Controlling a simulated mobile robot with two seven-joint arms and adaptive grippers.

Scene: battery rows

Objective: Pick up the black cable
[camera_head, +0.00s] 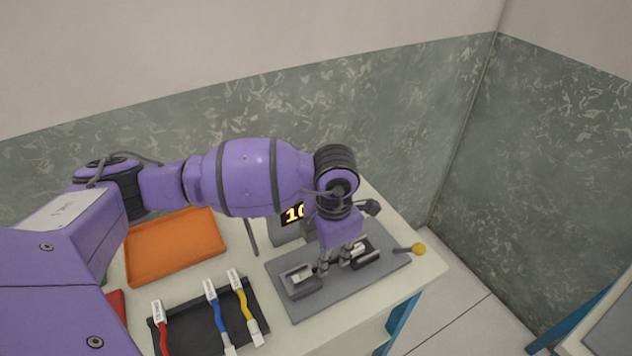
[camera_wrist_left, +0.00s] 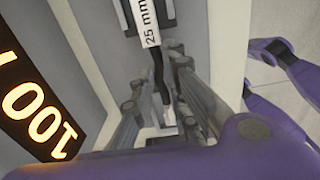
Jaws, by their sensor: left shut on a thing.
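The black cable (camera_wrist_left: 158,72) has a white tag reading "25 mm" and runs between the fingers of my left gripper in the left wrist view. The left gripper (camera_head: 338,262) points down over a grey plate (camera_head: 295,310) on the table and is shut on the cable. In the head view the gripper hides most of the cable. Pale pieces that look like its ends show at two dark holders on the plate, the left holder (camera_head: 299,283) and the right holder (camera_head: 366,257). I cannot tell whether the cable touches them. My right gripper cannot be made out.
A lit display (camera_head: 293,214) stands behind the plate; it reads "100" in the wrist view. A black tray (camera_head: 188,335) holds red, blue and yellow cables. An orange tray (camera_head: 172,247) lies behind it. A yellow-knobbed lever (camera_head: 417,249) is near the table's right edge.

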